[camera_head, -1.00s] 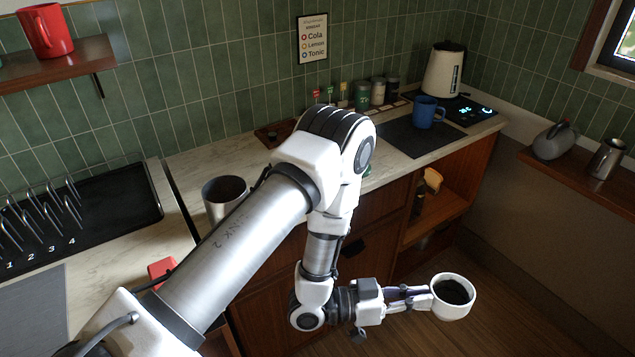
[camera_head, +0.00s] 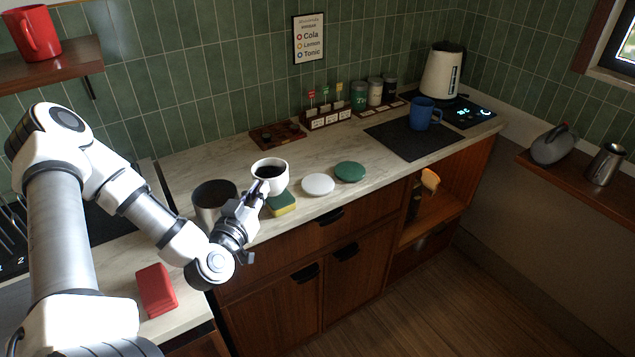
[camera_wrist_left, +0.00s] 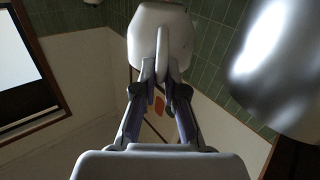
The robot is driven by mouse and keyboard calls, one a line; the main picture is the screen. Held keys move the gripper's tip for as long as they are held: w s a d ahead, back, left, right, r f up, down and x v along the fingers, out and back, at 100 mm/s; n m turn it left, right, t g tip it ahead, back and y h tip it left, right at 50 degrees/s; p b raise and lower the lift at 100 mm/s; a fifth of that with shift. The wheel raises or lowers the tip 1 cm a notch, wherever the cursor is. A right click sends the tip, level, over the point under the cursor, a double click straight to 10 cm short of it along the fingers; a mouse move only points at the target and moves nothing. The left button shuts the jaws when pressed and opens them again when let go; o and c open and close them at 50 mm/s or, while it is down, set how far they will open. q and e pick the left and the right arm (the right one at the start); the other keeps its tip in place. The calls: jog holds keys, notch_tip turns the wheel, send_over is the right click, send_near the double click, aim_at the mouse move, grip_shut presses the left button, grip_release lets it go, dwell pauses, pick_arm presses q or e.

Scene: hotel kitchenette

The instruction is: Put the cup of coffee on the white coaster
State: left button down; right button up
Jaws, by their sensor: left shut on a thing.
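The white cup of dark coffee (camera_head: 270,171) is upright near the counter's front edge in the head view. My left gripper (camera_head: 258,190) is shut on its handle; the wrist view also shows the white cup (camera_wrist_left: 162,32) with its handle between my left fingers (camera_wrist_left: 160,75). The cup appears held above the counter, over or just behind the yellow-green sponge. The white coaster (camera_head: 318,185) lies flat and empty on the counter, to the right of the cup. My right gripper is not in view.
A green coaster (camera_head: 349,171) lies right of the white one. The sponge (camera_head: 282,204) is left of it. A metal canister (camera_head: 213,196) stands close to my left gripper. A blue mug (camera_head: 424,114) stands on a dark mat (camera_head: 405,141). A red block (camera_head: 156,290) lies front left.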

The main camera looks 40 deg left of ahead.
aim_at(278, 185)
pick_arm(q)
jog(key=shift+y, duration=0.3)
jog(key=w+b, duration=0.2)
jog(key=w, duration=0.1)
jog(key=w+d+f+b, duration=0.1)
jog(key=w, duration=0.1)
jog(key=shift+w+d, duration=0.1)
jog(key=shift+w, duration=0.15)
jog(key=shift+w+d+f+p, duration=0.25)
jog(key=shift+w+d+f, duration=0.35)
jog(key=shift+w, duration=0.9)
jog(key=shift+w+d+f+p, duration=0.35)
jog(key=shift+w+f, duration=0.5)
jog(key=shift+w, duration=0.7)
jog(key=shift+w+d+f+p, duration=0.2)
jog(key=shift+w+d+f, duration=0.4)
jog(key=shift+w, duration=0.9)
jog(key=shift+a+f, duration=0.1)
jog(key=shift+a, duration=0.05)
jog(key=shift+s+f, duration=0.1)
